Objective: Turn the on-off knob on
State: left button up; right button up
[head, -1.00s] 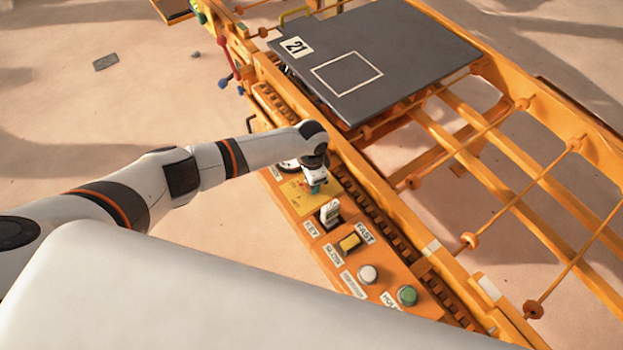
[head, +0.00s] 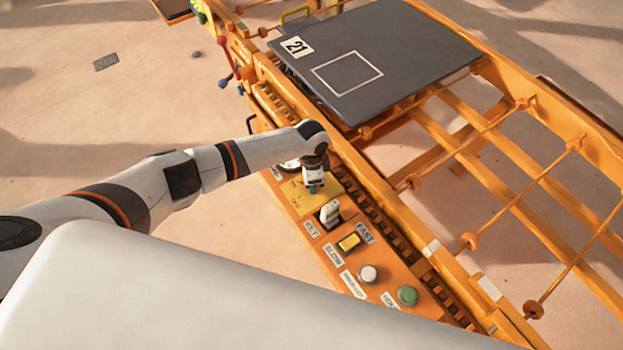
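My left gripper (head: 313,184) is over the yellow plate (head: 322,205) on the orange control panel. The on-off knob is not clearly visible; the gripper and wrist cover that part of the panel. I cannot tell whether the fingers are open or closed on anything. My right gripper is not in view.
Along the panel towards the front are a key switch (head: 330,213), a yellow slow-fast switch (head: 349,242), a white button (head: 368,274) and a green button (head: 407,296). A grey plate marked 21 (head: 420,60) lies on the orange frame behind.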

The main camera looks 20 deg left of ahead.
pick_arm(q)
jog(key=o, duration=0.4)
jog(key=shift+o, duration=0.2)
notch_tip(320, 180, up, 12)
jog(key=shift+p, duration=0.3)
dwell(0.3)
